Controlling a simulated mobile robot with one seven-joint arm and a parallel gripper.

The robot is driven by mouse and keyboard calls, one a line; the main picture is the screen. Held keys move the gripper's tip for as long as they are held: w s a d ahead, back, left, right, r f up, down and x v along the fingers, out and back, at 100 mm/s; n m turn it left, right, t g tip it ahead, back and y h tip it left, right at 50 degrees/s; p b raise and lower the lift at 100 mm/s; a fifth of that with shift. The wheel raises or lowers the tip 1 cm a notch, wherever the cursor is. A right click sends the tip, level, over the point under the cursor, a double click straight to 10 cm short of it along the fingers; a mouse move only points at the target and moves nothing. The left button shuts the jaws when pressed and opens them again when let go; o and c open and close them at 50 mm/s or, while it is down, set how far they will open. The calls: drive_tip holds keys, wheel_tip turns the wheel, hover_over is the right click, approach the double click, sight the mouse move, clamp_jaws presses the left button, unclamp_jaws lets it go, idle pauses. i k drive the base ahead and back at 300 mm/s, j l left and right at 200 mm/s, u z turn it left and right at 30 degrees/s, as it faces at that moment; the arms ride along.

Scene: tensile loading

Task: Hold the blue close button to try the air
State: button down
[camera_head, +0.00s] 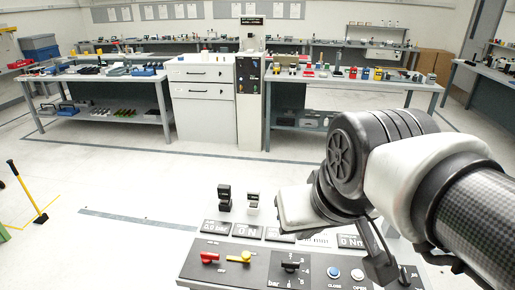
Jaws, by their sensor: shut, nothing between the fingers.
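The blue close button (333,272) sits on the dark control panel (225,273) at the bottom of the view, with the word CLOSE under it. A pale open button (357,274) is just to its right. My gripper (381,268) is partly seen, dark and pointing down, to the right of both buttons. It is shut and empty. In the picture it stands apart from the blue button; its height over the panel is hard to tell. My arm covers the panel's right part.
The panel also has a red lever (208,258), a yellow lever (240,257) and a black knob (291,266). Small display plates (247,231) stand behind them. Two small blocks (224,197) stand farther back. Workbenches (350,84) line the far side, with open floor before them.

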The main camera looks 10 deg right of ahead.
sight(334, 271)
drive_tip(key=z, duration=0.85)
drive_tip(key=l+u, duration=0.25)
drive_tip(key=i+l, duration=0.05)
drive_tip(key=l, duration=0.05)
